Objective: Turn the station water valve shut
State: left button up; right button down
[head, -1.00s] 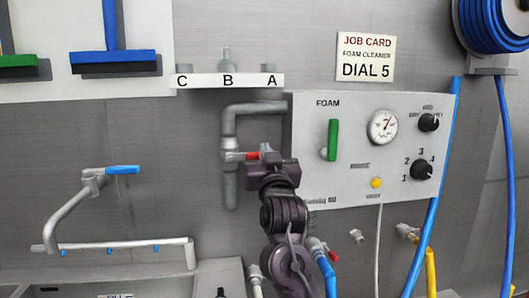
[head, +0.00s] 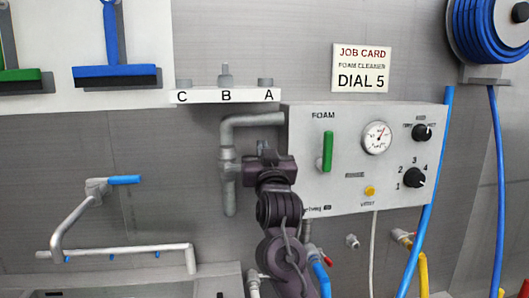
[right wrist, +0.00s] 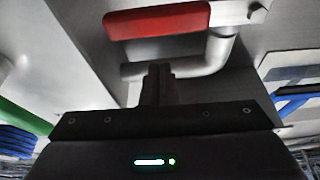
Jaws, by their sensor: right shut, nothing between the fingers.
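The station valve sits on a grey pipe (head: 228,180) that bends into the left side of the foam panel. Its red lever (right wrist: 157,20) shows in the right wrist view, lying crosswise beside the pipe elbow (right wrist: 219,48). In the head view I cannot make out the lever; my right gripper covers that spot. My right gripper (head: 262,148) is just right of the vertical pipe, shut and empty. Its closed fingers (right wrist: 158,85) also show in the right wrist view, apart from the lever in the picture; whether they touch it I cannot tell. My left gripper is not in view.
The foam panel (head: 300,180) with green handle (head: 327,151), gauge (head: 377,137) and dials stands close to the right of my gripper. A labelled shelf (head: 205,97) is above. Hose fittings (head: 318,262) are below. A sink spout (head: 75,220) is at left.

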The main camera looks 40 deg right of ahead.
pick_arm(q)
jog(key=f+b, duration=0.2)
jog(key=b, duration=0.1)
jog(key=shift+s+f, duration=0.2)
pick_arm(e)
jog(key=v, duration=1)
jog(key=shift+r, duration=0.2)
